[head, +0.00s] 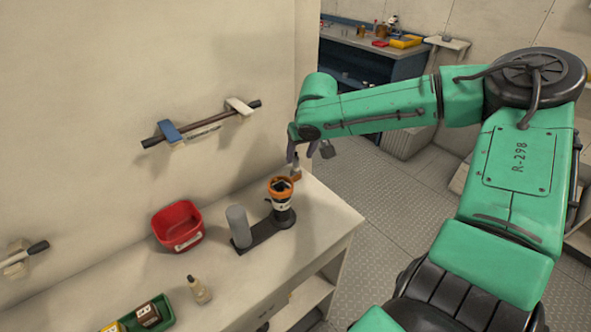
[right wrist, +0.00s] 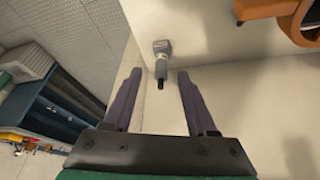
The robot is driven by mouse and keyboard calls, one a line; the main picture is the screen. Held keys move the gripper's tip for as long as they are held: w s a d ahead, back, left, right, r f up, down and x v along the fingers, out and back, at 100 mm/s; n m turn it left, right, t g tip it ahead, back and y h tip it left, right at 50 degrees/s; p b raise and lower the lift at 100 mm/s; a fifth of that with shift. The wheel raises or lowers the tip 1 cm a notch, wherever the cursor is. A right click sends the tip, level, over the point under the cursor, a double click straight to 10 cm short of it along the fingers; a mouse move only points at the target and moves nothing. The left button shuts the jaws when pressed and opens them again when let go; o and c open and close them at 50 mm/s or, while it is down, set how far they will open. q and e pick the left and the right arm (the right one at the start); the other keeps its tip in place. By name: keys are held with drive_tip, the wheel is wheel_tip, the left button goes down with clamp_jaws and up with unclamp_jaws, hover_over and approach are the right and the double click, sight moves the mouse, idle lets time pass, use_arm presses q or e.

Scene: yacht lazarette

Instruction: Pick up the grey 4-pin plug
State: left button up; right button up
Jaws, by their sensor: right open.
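The grey plug (right wrist: 161,66) shows in the right wrist view, with a squarish grey end at the top and a dark tip pointing down the picture. It lies ahead of my right gripper (right wrist: 160,77), in the gap between the two fingers. The fingers are open and nothing is held between them. In the head view my right gripper (head: 300,155) is above the far right corner of the white counter. I cannot clearly make out the plug there beside the fingers. Its pins cannot be seen. My left gripper is not in view.
On the counter (head: 325,233) stand an orange-rimmed dark cup (head: 282,202) and a grey cylinder (head: 239,226) on a black base. A rail (head: 202,123) crosses the wall.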

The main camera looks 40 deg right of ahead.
sight(297, 159)
drive_tip(key=x, duration=0.5)
drive_tip(key=shift+w+f+p, duration=0.25)
drive_tip(key=shift+w+p, duration=0.05)
drive_tip(key=shift+w, duration=0.1)
drive_tip(key=shift+r, duration=0.1)
clamp_jaws()
drive_tip(key=shift+r, duration=0.1)
